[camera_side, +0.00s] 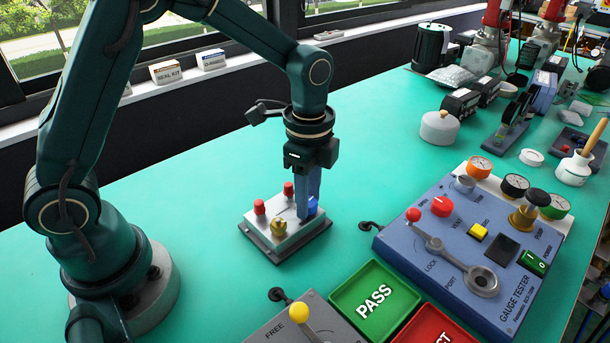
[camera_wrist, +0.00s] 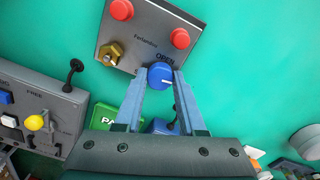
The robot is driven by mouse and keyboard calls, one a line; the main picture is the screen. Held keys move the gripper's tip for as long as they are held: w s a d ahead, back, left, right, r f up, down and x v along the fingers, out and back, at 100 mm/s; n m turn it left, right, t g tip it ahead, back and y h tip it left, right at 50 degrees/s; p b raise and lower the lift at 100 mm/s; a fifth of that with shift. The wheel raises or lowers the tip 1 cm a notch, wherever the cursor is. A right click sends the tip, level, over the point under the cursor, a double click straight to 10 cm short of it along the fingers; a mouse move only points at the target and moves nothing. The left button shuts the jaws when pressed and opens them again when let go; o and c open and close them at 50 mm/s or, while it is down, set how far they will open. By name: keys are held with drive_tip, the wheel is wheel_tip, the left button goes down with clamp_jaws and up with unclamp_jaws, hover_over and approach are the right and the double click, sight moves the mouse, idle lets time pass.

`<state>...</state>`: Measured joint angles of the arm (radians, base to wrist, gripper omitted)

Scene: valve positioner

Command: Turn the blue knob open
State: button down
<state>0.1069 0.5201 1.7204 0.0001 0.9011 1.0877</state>
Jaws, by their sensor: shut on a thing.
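The blue knob (camera_wrist: 160,75) sits on the edge of the valve positioner (camera_wrist: 142,35), a light grey block with two red caps, a brass fitting and the word OPEN beside the knob. A white line on the knob points right in the wrist view. My gripper (camera_wrist: 161,80) is shut on the knob, one finger on each side. In the side view the positioner (camera_side: 270,232) rests on a dark base, and my gripper (camera_side: 306,213) reaches straight down to it. Only a bit of the blue knob (camera_side: 312,206) shows there behind the fingers.
A blue-grey gauge tester (camera_side: 400,240) with gauges and a lever stands to the right. A green PASS tray (camera_side: 349,298), a red tray (camera_side: 425,332) and a grey panel with a yellow-topped lever (camera_side: 299,313) are in front. The teal table is clear behind the positioner.

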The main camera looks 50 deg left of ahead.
drive_tip(key=n, duration=1.2)
drive_tip(key=shift+n, duration=2.1)
drive_tip(key=c, duration=0.5)
unclamp_jaws()
